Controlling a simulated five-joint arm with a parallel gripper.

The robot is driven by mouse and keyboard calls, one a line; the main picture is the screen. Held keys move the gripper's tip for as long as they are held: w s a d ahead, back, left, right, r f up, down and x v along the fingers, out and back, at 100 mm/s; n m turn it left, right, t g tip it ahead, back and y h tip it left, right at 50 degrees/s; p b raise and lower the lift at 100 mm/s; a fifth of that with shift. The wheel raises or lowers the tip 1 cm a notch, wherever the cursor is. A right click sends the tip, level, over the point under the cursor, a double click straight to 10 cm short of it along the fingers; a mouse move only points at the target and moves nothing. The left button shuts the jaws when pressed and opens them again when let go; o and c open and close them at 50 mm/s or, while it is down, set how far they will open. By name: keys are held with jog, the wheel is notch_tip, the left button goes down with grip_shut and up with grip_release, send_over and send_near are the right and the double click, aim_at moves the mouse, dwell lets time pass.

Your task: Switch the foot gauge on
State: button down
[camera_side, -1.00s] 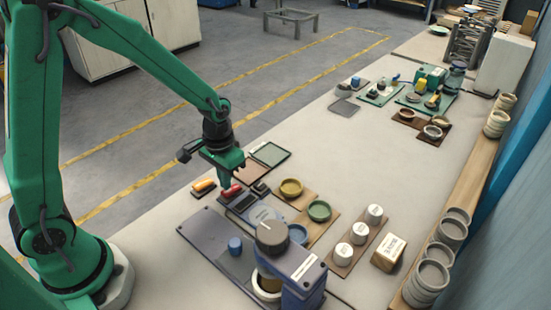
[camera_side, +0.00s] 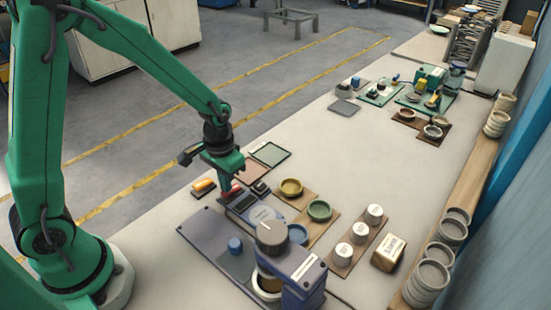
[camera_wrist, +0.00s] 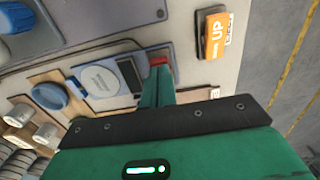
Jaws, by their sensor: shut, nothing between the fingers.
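The foot gauge (camera_side: 242,204) is a flat blue-grey unit with a dark display and a round plate, on the near part of the bench. It also shows in the wrist view (camera_wrist: 98,80), left of my fingers. A red switch piece (camera_wrist: 158,60) sits at the end of the gauge beside the display. My gripper (camera_side: 226,186) is shut and empty, pointing down at the red piece. In the wrist view its green fingertips (camera_wrist: 158,72) overlap the lower part of the red piece. Contact and the switch's position cannot be made out.
An orange switch marked UP (camera_wrist: 213,35) lies right of my fingers. A large grey-purple machine with a dark knob (camera_side: 271,236) stands in front. Brown trays with round dishes (camera_side: 291,188) and white-capped jars (camera_side: 359,232) lie to the right. The middle of the bench is clear.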

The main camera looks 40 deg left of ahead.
jog(key=shift+f, duration=0.55)
dwell(0.4)
jog(key=shift+r, duration=3.55)
jog(key=s+a+r+t, duration=0.2)
jog(key=s+r+t, duration=0.3)
jog(key=s+r, duration=0.8)
jog(key=shift+s+a+r+t, duration=0.3)
jog(key=shift+a+r, duration=0.1)
jog(key=shift+r, duration=0.55)
